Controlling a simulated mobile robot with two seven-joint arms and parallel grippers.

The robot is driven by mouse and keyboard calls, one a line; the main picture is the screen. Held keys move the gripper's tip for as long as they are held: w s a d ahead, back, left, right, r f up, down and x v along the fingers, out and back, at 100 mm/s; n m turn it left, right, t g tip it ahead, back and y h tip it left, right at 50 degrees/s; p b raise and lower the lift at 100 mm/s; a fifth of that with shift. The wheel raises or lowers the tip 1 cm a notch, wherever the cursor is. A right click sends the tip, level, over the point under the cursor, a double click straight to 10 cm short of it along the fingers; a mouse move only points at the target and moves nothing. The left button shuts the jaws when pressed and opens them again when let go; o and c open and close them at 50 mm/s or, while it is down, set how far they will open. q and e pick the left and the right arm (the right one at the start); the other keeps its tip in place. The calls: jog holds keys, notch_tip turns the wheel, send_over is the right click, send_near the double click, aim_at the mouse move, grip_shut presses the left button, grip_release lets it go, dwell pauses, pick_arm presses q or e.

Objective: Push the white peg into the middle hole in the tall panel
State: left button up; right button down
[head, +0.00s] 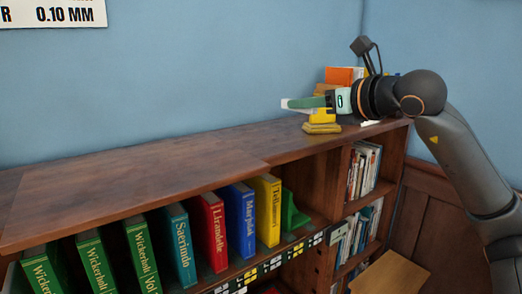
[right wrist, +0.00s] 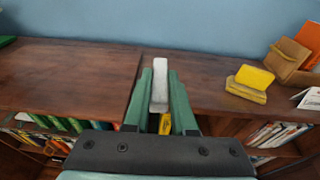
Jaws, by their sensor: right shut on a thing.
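My right gripper (head: 304,102) is above the bookcase top, reaching in from the right. Its green fingers (right wrist: 161,100) are shut on the white peg (right wrist: 160,82), whose pale end sticks out past the fingertips. In the head view the peg (head: 286,103) is a small white tip at the left end of the fingers, apart from the wood. A tall upright wood panel (head: 318,262) stands below the top, right of the row of books. Small dark marks on it may be holes; I cannot make out a middle one. My left gripper is not in view.
The bookcase top (head: 150,178) is mostly clear. Yellow blocks (right wrist: 250,83) and orange items (right wrist: 293,55) stand on it at the right. Upright books, including a yellow book (head: 267,210) and a blue book (head: 238,220), fill the shelf below. A blue wall (head: 200,70) rises behind.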

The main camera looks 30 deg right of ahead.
jog(key=shift+d+r+m+h, duration=0.3)
jog(key=shift+d+r+h, duration=0.1)
jog(key=shift+d+r, duration=0.2)
jog(key=shift+f, duration=0.1)
jog(key=p, duration=0.1)
send_over(269, 148)
jog(key=s, duration=0.1)
notch_tip(269, 148, down, 9)
jog(key=shift+d+r, duration=0.1)
jog(key=shift+w+f, duration=0.35)
jog(key=shift+f, duration=0.1)
notch_tip(269, 148, down, 2)
jog(key=shift+w+f, duration=0.15)
jog(key=shift+f, duration=0.3)
